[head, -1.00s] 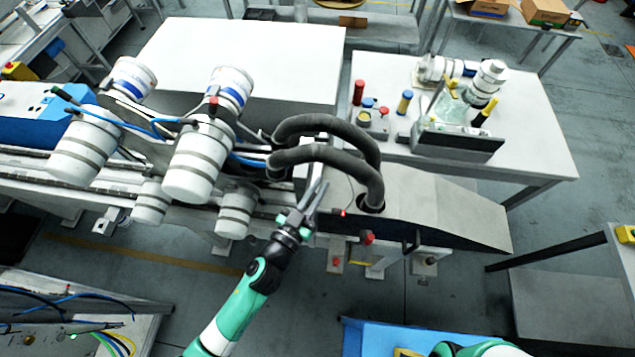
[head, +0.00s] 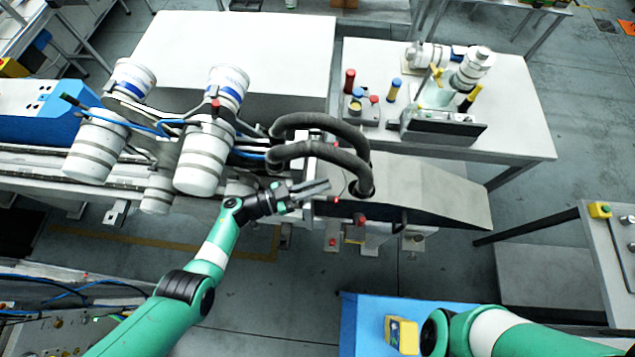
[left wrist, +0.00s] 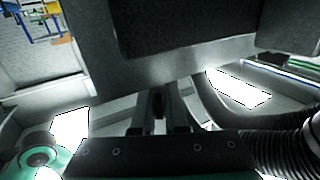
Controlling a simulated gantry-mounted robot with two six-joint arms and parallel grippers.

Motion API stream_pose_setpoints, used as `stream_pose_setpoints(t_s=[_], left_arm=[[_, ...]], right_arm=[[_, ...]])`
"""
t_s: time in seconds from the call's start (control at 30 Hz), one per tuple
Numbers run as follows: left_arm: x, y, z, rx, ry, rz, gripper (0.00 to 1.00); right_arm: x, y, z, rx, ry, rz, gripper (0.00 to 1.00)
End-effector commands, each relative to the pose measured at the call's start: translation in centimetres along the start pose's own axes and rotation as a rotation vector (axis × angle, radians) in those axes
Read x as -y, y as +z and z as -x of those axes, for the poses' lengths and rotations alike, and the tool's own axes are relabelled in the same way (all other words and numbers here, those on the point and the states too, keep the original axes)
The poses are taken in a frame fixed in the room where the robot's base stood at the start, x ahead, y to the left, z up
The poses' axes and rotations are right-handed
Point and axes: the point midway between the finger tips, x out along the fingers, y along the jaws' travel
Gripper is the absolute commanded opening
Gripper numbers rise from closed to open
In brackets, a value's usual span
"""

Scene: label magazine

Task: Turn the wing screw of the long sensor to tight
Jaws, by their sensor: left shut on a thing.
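My left gripper (head: 318,187) reaches in level from the left at the front of the machine, below the two grey hoses. Its fingers also show in the left wrist view (left wrist: 158,103), close together around a small dark part. I take this part to be the wing screw, but its wings and the angle they stand at are too dark and small to tell. A small red light (head: 335,199) glows just by the fingertips, probably on the long sensor. The sensor's body cannot be made out. My right gripper is out of view.
Two ribbed grey hoses (head: 326,122) arch close behind the left gripper. White cylinders (head: 206,160) stand left of it. A red knob (head: 359,219) is to its right. A table (head: 520,140) with tools stands at the back right. A yellow box (head: 402,335) sits on a blue surface in front.

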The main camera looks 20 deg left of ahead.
Motion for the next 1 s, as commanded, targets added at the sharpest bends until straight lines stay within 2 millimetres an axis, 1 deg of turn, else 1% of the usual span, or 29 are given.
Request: stream_pose_setpoints(t_s=[0.03, 0.2, 0.4, 0.63, 1.0], left_arm=[[0.1, 0.6, 0.0, -0.002, 0.037, -0.002, 0.0], [-0.3, 0.6, 0.0, -0.002, 0.176, -0.003, 0.0], [-0.8, 0.5, 0.1, -0.001, 0.298, -0.002, 0.0], [-1.1, 0.3, 0.2, 0.0, 0.373, -0.001, 0.0], [-1.2, 0.0, 0.2, 0.0, 0.394, -0.001, 0.0]], right_arm=[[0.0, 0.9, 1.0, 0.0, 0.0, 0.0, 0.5], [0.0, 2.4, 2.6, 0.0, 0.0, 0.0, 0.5], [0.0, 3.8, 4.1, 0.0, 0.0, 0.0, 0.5], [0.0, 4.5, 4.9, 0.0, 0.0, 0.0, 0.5], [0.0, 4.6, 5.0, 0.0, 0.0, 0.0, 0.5]])
